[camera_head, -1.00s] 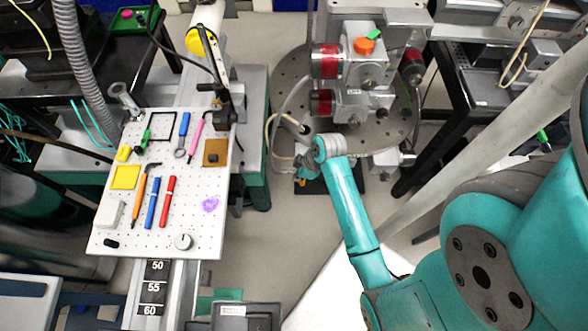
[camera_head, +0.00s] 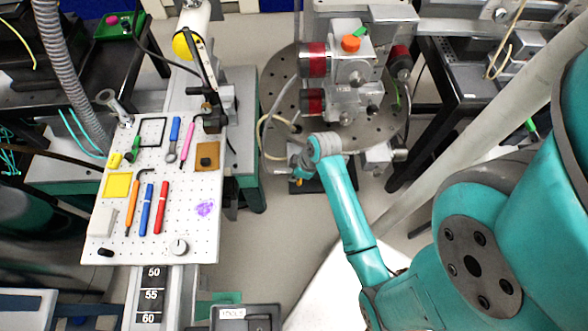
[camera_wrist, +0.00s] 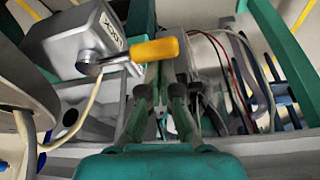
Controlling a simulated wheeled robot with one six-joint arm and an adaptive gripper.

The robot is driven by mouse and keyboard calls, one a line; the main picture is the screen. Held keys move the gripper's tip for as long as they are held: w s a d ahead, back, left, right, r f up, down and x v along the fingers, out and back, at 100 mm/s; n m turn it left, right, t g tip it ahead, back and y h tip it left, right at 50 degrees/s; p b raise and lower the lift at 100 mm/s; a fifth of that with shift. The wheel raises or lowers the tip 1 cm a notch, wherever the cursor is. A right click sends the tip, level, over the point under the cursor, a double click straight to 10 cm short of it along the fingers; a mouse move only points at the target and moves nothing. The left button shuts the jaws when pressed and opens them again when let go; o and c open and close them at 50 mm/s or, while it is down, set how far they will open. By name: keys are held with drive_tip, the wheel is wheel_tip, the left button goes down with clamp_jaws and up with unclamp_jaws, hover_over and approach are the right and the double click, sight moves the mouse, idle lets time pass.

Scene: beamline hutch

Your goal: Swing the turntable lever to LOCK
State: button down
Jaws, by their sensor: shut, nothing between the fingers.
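The lever has a yellow handle (camera_wrist: 155,49) on a metal arm, which pivots on a grey box (camera_wrist: 75,45) in the wrist view. A partly readable dark label is on the box. My gripper (camera_wrist: 166,90) is shut and empty, its fingers just below the handle in the picture; I cannot tell whether they touch it. In the head view the turntable (camera_head: 285,105) is a round grey plate with holes. My gripper (camera_head: 303,172) is at its near edge, mostly hidden by my wrist. A small yellow-orange bit, likely the handle (camera_head: 298,182), shows beside it.
Red-banded instruments (camera_head: 350,68) stand on the turntable. A white perforated board (camera_head: 190,225) with tools lies to the left. A black table (camera_head: 470,90) is at the right. Cables (camera_wrist: 240,70) hang right of the lever in the wrist view.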

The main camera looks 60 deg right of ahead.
wheel_tip(320, 180, up, 10)
drive_tip(key=shift+w+a, duration=0.15)
idle(0.6)
idle(0.5)
drive_tip(key=s+a+f+m+t+h, duration=0.35)
drive_tip(key=s+a, duration=0.45)
drive_tip(key=a, duration=0.3)
drive_tip(key=s+a+r+t+y, duration=0.1)
drive_tip(key=s+a+r+t, duration=0.2)
drive_tip(key=s+r, duration=0.4)
drive_tip(key=s+a+r+m+t+y, duration=0.1)
drive_tip(key=s+a+r+t, duration=0.2)
drive_tip(key=s+r, duration=0.4)
wheel_tip(320, 180, up, 4)
drive_tip(key=shift+a+r+t, duration=0.15)
drive_tip(key=shift+a+t, duration=0.25)
drive_tip(key=shift+t, duration=0.45)
drive_tip(key=shift+m, duration=0.25)
